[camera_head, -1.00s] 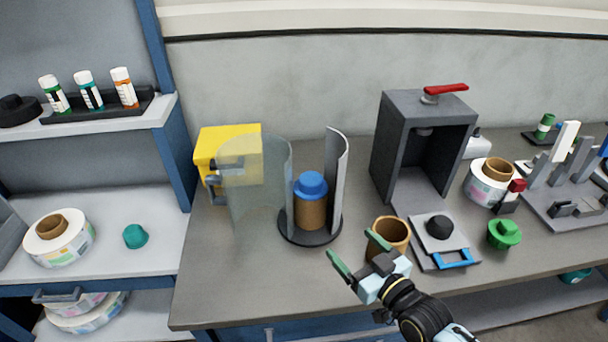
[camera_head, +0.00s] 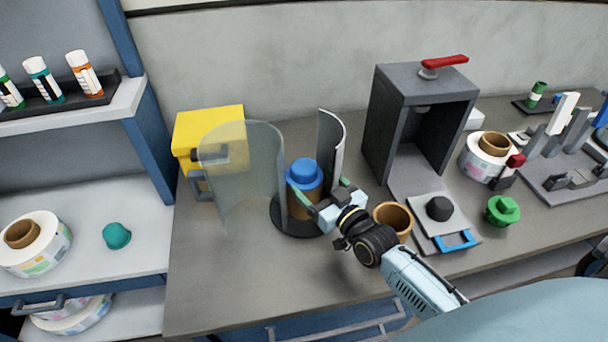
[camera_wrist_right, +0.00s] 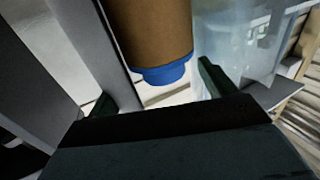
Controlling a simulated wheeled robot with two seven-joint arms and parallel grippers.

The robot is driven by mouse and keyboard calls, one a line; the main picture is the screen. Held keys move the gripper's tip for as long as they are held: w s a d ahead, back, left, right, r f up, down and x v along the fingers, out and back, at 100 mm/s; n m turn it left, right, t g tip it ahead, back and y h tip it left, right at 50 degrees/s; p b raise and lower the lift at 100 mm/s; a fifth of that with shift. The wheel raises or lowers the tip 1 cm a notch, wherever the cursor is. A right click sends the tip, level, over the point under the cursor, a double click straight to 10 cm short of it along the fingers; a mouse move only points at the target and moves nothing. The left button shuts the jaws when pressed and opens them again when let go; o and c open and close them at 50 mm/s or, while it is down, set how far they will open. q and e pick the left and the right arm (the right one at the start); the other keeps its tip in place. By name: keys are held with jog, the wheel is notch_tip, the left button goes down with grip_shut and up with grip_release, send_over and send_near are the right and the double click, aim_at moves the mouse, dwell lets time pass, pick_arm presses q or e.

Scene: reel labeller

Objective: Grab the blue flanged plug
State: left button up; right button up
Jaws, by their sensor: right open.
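The blue flanged plug (camera_head: 305,172) sits on top of a brown cardboard core (camera_head: 301,201), which stands on a round black base (camera_head: 290,226) behind a curved clear guard. It also shows in the wrist view (camera_wrist_right: 165,74), with the brown core (camera_wrist_right: 155,28). My right gripper (camera_head: 320,190) is open at the front right of the plug and core. In the wrist view its two green fingers (camera_wrist_right: 157,92) lie to either side of the plug, with a gap between. I cannot tell whether either finger touches it. My left gripper is not in view.
The clear guard (camera_head: 238,175) stands left of the core and a grey curved panel (camera_head: 333,150) behind right. An open brown core (camera_head: 393,222) stands close to my right wrist. A grey press (camera_head: 415,125) and a green plug (camera_head: 502,210) are further right. The front left table is clear.

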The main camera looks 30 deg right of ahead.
aim_at(304, 171)
jog(key=w, duration=0.4)
jog(key=shift+w+a+r, duration=0.1)
jog(key=shift+a+r, duration=0.15)
jog(key=shift+a, duration=0.1)
jog(key=shift+w+a, duration=0.1)
jog(key=shift+w, duration=0.45)
jog(key=c, duration=1.1)
